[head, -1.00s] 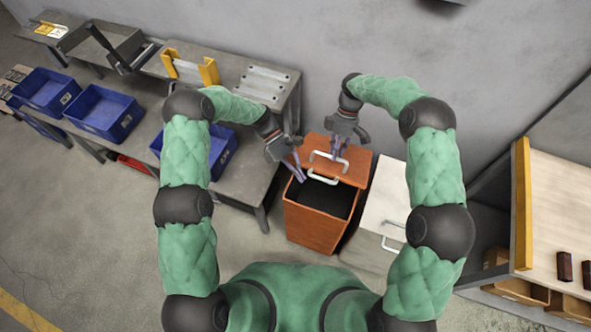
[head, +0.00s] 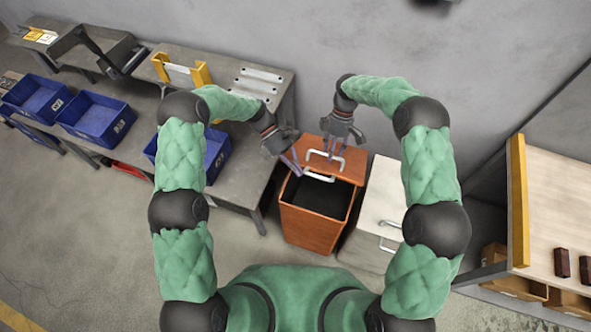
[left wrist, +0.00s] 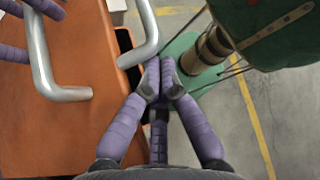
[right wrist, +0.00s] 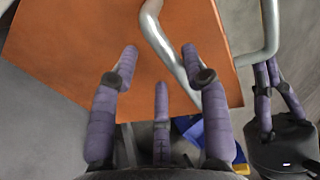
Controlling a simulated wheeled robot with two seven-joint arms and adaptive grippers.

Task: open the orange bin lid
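The orange bin (head: 306,229) stands at the centre with its dark interior showing at the front. Its orange lid (head: 350,168) lies at the back of the opening and carries two silver handles. The front handle (head: 319,178) is by the lid's front edge; the rear handle (head: 323,154) is farther back. My left gripper (head: 298,170) is left of the front handle. In the left wrist view its fingertips (left wrist: 160,68) meet beside a handle (left wrist: 148,40), with nothing visible between them. My right gripper (head: 335,150) is over the lid by the rear handle; its fingertips (right wrist: 160,50) are apart and empty.
A white bin (head: 375,205) stands close on the right. A grey workbench (head: 235,180) with blue bins (head: 97,118) is on the left. A wooden-topped table (head: 555,195) is at the right. The grey wall (head: 320,40) is behind.

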